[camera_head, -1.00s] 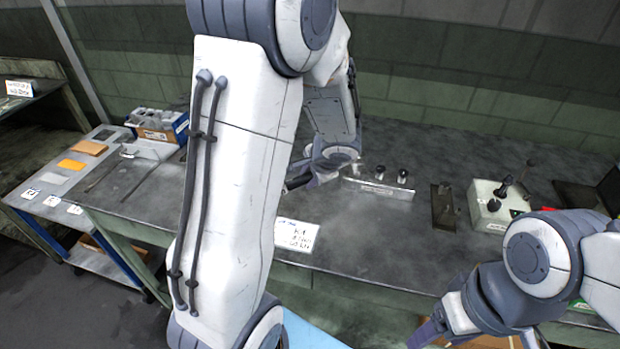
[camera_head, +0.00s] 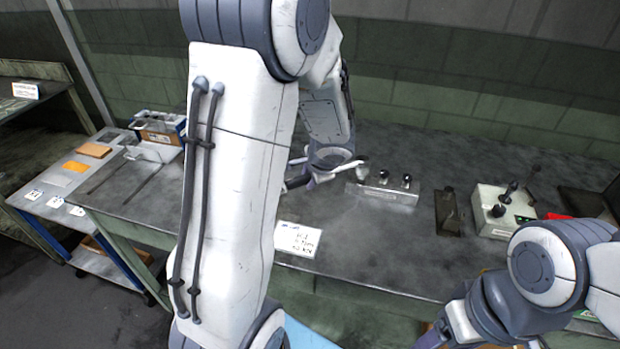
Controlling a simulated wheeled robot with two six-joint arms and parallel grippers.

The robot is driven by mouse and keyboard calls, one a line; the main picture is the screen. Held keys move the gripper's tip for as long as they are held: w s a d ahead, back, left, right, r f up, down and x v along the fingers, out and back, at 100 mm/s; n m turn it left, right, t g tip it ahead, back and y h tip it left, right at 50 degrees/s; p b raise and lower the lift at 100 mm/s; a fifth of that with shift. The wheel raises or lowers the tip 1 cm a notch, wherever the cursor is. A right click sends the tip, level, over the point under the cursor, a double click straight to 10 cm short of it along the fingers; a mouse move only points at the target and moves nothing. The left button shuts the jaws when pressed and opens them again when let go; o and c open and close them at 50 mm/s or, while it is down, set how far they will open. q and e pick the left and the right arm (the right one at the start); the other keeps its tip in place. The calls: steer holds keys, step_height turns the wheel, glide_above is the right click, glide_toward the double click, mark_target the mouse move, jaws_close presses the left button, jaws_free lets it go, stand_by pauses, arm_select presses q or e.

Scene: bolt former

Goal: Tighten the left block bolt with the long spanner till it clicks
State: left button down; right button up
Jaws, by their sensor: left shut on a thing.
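The steel bolt block (camera_head: 388,194) lies on the bench, with two dark-topped bolts showing at its middle (camera_head: 384,177) and right (camera_head: 407,181). The left block bolt (camera_head: 362,173) is at the block's left end, partly covered by a pale metal end. My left gripper (camera_head: 308,180) is just left of the block, low over the bench, and shut on what looks like the long spanner (camera_head: 350,165). Most of the spanner is hidden by my wrist, so I cannot tell how its head sits on the bolt. My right gripper (camera_head: 438,338) is at the bottom edge, cut off, away from the block.
A dark fixture (camera_head: 448,212) and a pale control box (camera_head: 502,212) with levers stand right of the block. A printed card (camera_head: 298,238) is at the bench's front edge.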

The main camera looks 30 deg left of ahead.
arm_select(q)
steer(key=shift+w+a, duration=0.1)
steer(key=shift+w, duration=0.05)
steer(key=shift+w+a+m, duration=0.25)
steer(key=shift+a+m, duration=0.05)
steer(key=shift+m, duration=0.1)
steer(key=shift+a, duration=0.1)
steer(key=shift+w+a+m+h, duration=0.15)
steer(key=shift+w+m+h, duration=0.05)
steer(key=shift+m+h, duration=0.1)
stand_by(0.4)
steer(key=shift+w+a+r+m+t, duration=0.15)
steer(key=shift+w+a+m+t, duration=0.15)
steer(key=shift+w+a+t, duration=0.1)
steer(key=shift+w+a+m, duration=0.2)
steer(key=shift+a+m, duration=0.1)
steer(key=shift+a, duration=0.05)
stand_by(0.3)
steer(key=shift+w+a+h, duration=0.15)
steer(key=shift+h, duration=0.15)
